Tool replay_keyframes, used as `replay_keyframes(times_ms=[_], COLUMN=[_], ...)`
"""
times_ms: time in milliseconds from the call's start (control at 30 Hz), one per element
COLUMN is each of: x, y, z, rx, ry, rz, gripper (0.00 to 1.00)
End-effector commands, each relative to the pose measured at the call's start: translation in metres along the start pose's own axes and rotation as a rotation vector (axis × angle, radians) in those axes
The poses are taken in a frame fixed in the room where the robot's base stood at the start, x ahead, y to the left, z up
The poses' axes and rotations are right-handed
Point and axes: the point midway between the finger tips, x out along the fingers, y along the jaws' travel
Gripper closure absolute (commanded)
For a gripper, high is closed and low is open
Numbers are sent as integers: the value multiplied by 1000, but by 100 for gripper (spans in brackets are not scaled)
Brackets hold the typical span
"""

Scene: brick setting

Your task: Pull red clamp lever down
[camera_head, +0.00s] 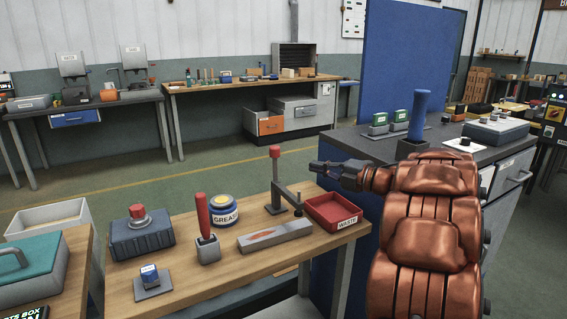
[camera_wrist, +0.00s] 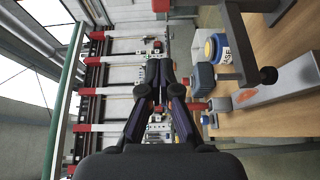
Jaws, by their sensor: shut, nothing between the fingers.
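The clamp (camera_head: 285,193) stands at the back of the wooden bench, with its red-tipped lever (camera_head: 275,153) upright. Its grey arm reaches toward the right, ending in a dark spindle. In the wrist view, turned sideways, the lever's red tip (camera_wrist: 160,5) is at the top edge and the clamp arm (camera_wrist: 238,40) is at upper right. My gripper (camera_head: 318,167) is shut and empty, right of the lever and apart from it, above the bench's back edge. The wrist view shows its closed fingers (camera_wrist: 160,75) in the middle.
A red waste tray (camera_head: 333,212) sits right of the clamp. A grey bar (camera_head: 275,236), a grease jar (camera_head: 223,209) and a second red handle (camera_head: 203,215) on a grey block stand nearby. A dark cabinet (camera_head: 360,146) lies behind my gripper.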

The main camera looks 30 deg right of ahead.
Motion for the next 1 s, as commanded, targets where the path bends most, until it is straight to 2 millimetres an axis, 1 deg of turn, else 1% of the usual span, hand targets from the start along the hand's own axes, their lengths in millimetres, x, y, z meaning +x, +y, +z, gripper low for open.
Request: replay_keyframes(times_ms=[67, 367, 567, 733, 1000], x=[-3, -4, 3, 23, 65], y=[-4, -3, -3, -3, -2], z=[-3, -4, -4, -5, -6], rx=[-1, -2, -2, -2, -2], ry=[20, 27, 26, 27, 27], rz=[3, 5, 4, 5, 5], gripper=[100, 100, 100, 100, 100])
